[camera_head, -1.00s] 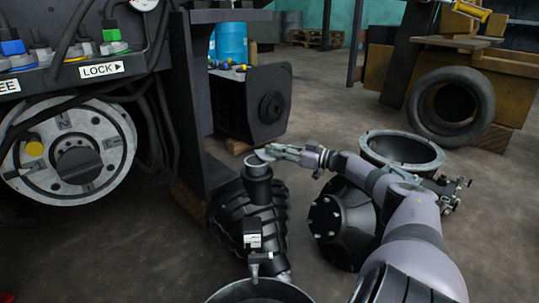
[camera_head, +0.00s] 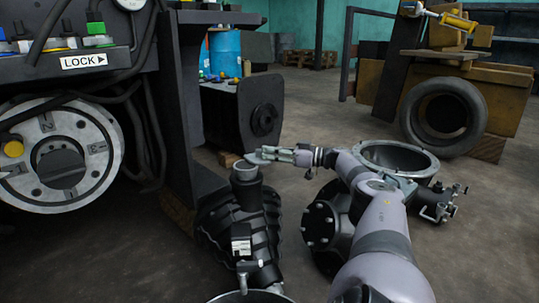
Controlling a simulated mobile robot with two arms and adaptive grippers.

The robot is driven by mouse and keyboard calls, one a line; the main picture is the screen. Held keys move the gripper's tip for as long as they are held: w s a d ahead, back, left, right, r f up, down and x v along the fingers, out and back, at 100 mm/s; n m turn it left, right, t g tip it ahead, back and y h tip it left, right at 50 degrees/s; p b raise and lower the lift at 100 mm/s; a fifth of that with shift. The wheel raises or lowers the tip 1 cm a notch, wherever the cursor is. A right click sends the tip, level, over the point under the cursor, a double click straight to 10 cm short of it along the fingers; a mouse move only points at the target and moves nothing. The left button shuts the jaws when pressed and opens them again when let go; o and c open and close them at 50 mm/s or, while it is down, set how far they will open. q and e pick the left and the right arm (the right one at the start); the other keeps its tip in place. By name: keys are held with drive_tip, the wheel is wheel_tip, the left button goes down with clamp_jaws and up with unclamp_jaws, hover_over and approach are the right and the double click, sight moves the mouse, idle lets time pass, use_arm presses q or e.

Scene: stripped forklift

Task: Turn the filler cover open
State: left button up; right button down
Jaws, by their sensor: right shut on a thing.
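The flat grey filler cover (camera_head: 257,158) sits off to the upper right side of the mouth, close to the rim. My right gripper (camera_head: 274,155) is shut on the cover, its fingers pointing left. The fingers hide part of the cover, and I cannot see its hinge clearly. My left gripper is not in view.
A black forklift frame with a LOCK label (camera_head: 84,62) and a round plate (camera_head: 60,150) fills the left. A black hub (camera_head: 322,230) and a metal ring (camera_head: 398,158) lie near my right arm. A tyre (camera_head: 444,117) stands behind.

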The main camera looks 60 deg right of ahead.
drive_tip(key=c, duration=1.6)
unclamp_jaws()
drive_tip(key=shift+w+a, duration=0.1)
drive_tip(key=shift+w, duration=0.05)
drive_tip(key=v, duration=1.2)
drive_tip(key=shift+c, duration=0.4)
